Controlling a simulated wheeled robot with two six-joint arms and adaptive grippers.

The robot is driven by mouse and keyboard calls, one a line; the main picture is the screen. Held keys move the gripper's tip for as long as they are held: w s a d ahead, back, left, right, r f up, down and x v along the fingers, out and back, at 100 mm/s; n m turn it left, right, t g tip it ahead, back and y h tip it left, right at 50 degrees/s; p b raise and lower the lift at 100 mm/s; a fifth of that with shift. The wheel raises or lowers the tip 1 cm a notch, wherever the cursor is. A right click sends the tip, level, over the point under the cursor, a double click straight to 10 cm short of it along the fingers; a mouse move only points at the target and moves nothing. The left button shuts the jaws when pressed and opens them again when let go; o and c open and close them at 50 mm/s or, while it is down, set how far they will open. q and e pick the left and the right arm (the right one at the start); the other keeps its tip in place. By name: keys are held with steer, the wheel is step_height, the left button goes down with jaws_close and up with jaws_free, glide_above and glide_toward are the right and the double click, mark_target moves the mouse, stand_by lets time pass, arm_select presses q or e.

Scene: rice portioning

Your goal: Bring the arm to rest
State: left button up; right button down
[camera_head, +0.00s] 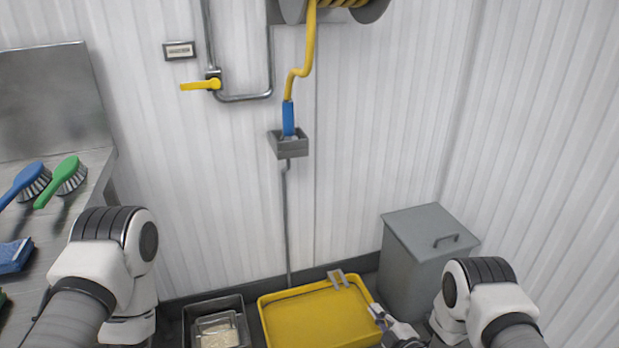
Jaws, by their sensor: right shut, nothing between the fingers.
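My right arm comes in from the lower right. Its gripper (376,311) is shut and empty, over the right edge of the yellow tray (312,318). My left arm stands at the lower left, and its gripper does not show. A smaller metal container with pale rice (217,335) sits inside a dark metal pan (190,313), left of the tray. A small grey bracket-like piece (338,279) lies at the tray's far rim, apart from my right gripper.
A grey lidded bin (408,262) stands close behind my right arm. A yellow hose (305,60) hangs on the back wall.

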steer(key=s+d+r+m+g+h+p, duration=0.3)
steer(key=s+r+m+g+p, duration=0.15)
steer(key=s+r+p, duration=0.35)
arm_select(q)
step_height(320, 180, up, 12)
arm_select(e)
steer(key=s+d+m+g+h, duration=0.1)
steer(key=s+m+g, duration=0.4)
steer(key=s, duration=1)
steer(key=s+d+m+g+h, duration=0.2)
steer(key=s+m+g, duration=0.3)
steer(key=s, duration=0.9)
steer(key=shift+s+d+r+m+g, duration=0.4)
steer(key=shift+d+m, duration=0.35)
steer(key=shift+m, duration=0.4)
